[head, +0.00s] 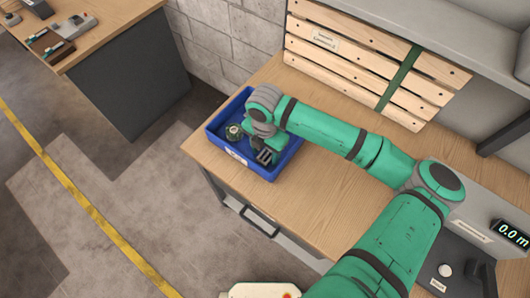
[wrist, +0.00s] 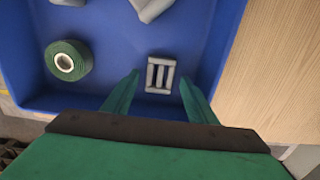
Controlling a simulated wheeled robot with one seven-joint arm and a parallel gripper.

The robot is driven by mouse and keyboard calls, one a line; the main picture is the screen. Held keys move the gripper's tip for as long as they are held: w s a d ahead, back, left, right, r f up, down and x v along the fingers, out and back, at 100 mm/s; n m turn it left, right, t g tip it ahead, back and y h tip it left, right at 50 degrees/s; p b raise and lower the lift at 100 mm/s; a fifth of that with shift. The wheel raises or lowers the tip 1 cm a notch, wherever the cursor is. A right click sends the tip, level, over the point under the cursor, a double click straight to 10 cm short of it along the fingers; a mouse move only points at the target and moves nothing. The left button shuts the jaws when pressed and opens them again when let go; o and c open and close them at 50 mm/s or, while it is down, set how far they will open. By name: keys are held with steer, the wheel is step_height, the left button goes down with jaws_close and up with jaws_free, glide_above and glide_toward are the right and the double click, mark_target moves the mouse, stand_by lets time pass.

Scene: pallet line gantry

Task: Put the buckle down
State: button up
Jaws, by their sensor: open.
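The buckle (wrist: 160,75) is a small grey metal frame with a centre bar. It lies in the blue tray (wrist: 105,101), near the tray wall closest to my gripper. In the wrist view my gripper (wrist: 160,82) is open, with one green finger on each side of the buckle and a gap on both sides. In the head view my gripper is over the tray (head: 222,150), and the arm hides part of what lies inside.
A roll of green strap (wrist: 68,62) lies in the tray to the left. Other grey metal pieces (wrist: 150,7) lie farther in. The wooden bench (head: 320,185) is clear right of the tray. A slatted wooden panel (head: 350,62) stands behind it.

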mark_target(265, 156)
step_height(265, 156, up, 12)
stand_by(0.5)
